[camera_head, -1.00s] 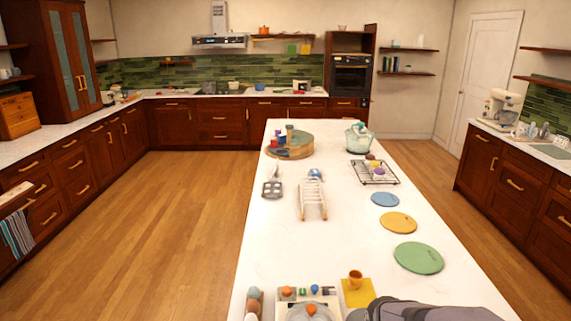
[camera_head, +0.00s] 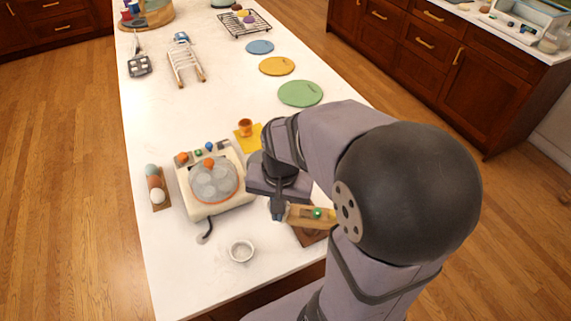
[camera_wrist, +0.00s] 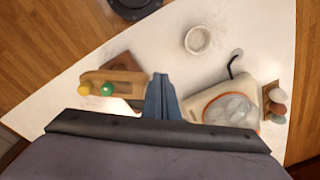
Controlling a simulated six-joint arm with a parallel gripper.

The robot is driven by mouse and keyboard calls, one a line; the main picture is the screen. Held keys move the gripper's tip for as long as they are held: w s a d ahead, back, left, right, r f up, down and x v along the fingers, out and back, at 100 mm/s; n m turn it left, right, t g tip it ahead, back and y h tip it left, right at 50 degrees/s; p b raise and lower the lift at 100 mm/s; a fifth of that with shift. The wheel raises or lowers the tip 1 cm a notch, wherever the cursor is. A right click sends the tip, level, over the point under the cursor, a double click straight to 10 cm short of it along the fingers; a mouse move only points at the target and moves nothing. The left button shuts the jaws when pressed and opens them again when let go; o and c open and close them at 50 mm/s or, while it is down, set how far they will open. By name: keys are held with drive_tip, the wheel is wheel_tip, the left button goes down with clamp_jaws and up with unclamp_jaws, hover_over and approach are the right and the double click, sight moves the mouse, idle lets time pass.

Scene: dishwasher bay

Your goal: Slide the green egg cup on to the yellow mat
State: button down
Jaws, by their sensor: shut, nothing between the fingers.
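The green egg cup (camera_head: 317,213) seems to be the small green round thing on a wooden stand (camera_head: 299,214); it also shows in the wrist view (camera_wrist: 107,89), beside a yellow one (camera_wrist: 83,88). My gripper (camera_head: 278,212) is shut and empty, at the left end of the stand. In the wrist view my gripper (camera_wrist: 159,77) is just right of the stand; I cannot tell whether they touch. The yellow mat (camera_head: 256,142) lies behind my forearm, partly hidden by it. An orange-brown cup (camera_head: 245,127) stands on the mat.
An egg cooker (camera_head: 232,203) with its cord lies left of my gripper, with an egg rack (camera_head: 157,190) beyond it. A small white bowl (camera_head: 241,250) stands near the front. A dark brown board (camera_head: 308,237) lies by the stand. Round mats (camera_head: 300,94) lie further back.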

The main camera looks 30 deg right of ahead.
drive_tip(key=w+d+m+t+b, duration=0.1)
drive_tip(key=w+d+m, duration=0.5)
drive_tip(key=m, duration=0.7)
drive_tip(key=w+d+m+t+b, duration=0.1)
drive_tip(key=w+d+m+b, duration=0.2)
drive_tip(key=m, duration=1.1)
drive_tip(key=w+d, duration=0.3)
drive_tip(key=d, duration=0.1)
drive_tip(key=shift+w+f+b, duration=0.2)
drive_tip(key=shift+f+b, duration=0.15)
drive_tip(key=shift+f, duration=0.05)
drive_tip(key=shift+a, duration=0.1)
drive_tip(key=p+x, duration=0.2)
drive_tip(key=x, duration=0.7)
drive_tip(key=shift+f, duration=0.35)
drive_tip(key=shift+w+a+p, duration=0.15)
drive_tip(key=shift+w+p, duration=0.5)
drive_tip(key=shift+w, duration=0.45)
drive_tip(key=shift+w+a+f+p, duration=0.15)
drive_tip(key=shift+w+p, duration=0.25)
drive_tip(key=shift+w, duration=0.6)
